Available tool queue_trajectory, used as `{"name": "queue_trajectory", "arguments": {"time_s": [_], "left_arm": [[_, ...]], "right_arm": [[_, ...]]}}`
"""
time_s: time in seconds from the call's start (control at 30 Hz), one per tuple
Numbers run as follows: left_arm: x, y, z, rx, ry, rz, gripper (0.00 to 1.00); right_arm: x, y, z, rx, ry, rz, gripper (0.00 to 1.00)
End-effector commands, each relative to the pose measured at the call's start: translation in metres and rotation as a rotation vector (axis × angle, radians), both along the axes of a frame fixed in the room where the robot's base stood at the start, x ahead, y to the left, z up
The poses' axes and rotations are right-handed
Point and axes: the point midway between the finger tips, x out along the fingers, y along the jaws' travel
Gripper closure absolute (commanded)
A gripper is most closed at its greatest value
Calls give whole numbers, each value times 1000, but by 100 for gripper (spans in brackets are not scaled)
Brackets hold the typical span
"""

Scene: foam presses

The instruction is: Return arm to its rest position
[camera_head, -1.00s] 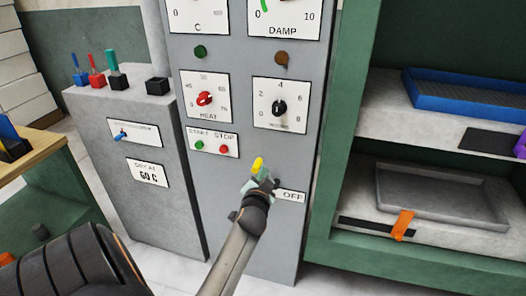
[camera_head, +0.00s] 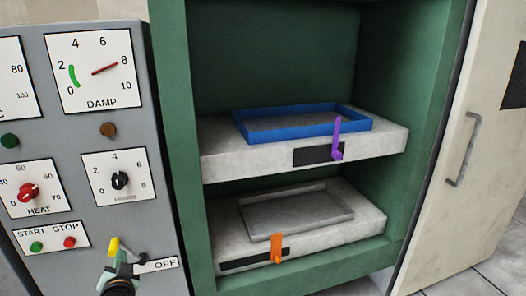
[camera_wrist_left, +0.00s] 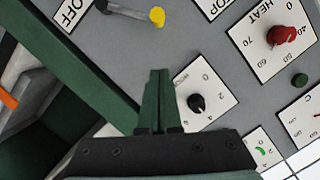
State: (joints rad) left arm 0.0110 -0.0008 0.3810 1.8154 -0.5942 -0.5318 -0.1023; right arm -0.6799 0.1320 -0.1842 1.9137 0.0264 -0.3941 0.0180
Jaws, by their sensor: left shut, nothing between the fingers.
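My left gripper (camera_head: 122,262) is low in front of the grey control panel (camera_head: 70,145), near the yellow-tipped lever (camera_head: 114,246) and the OFF label (camera_head: 160,265). In the left wrist view its fingers (camera_wrist_left: 157,85) are shut together with nothing between them. The yellow lever tip (camera_wrist_left: 157,16) shows beyond the fingertips there, apart from them. In the head view the gripper overlaps the lever's lower part. The left arm behind the gripper is mostly out of the picture. My right gripper is not in view.
A green press cabinet (camera_head: 180,150) stands right of the panel. Its upper shelf holds a blue tray (camera_head: 305,132), with a purple handle (camera_head: 337,140) at the front. The lower shelf holds a grey tray (camera_head: 250,236), with an orange handle (camera_head: 277,248). A pale door (camera_head: 465,185) hangs open at right.

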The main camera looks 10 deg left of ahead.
Motion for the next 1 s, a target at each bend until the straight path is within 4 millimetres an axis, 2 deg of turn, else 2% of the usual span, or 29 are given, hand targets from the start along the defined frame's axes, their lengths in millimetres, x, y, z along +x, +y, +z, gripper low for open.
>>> {"name": "queue_trajectory", "arguments": {"time_s": [0.07,0.13,0.27,0.4,0.5,0.6,0.7,0.8,1.0], "left_arm": [[-2,-10,-10,-14,11,-28,100],[-6,-29,-28,-46,31,-80,100],[-27,-90,-82,-164,94,-226,100],[-74,-167,-142,-352,182,-374,100],[-115,-217,-175,-493,246,-446,100],[-154,-257,-196,-616,301,-491,100],[-184,-284,-208,-709,340,-513,100],[-202,-299,-213,-762,362,-524,100],[-208,-305,-215,-785,370,-527,100]], "right_arm": [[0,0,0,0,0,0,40],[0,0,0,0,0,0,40],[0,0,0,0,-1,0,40],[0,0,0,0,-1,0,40],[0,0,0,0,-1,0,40],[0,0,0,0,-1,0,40],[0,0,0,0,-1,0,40],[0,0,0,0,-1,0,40],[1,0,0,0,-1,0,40]]}}
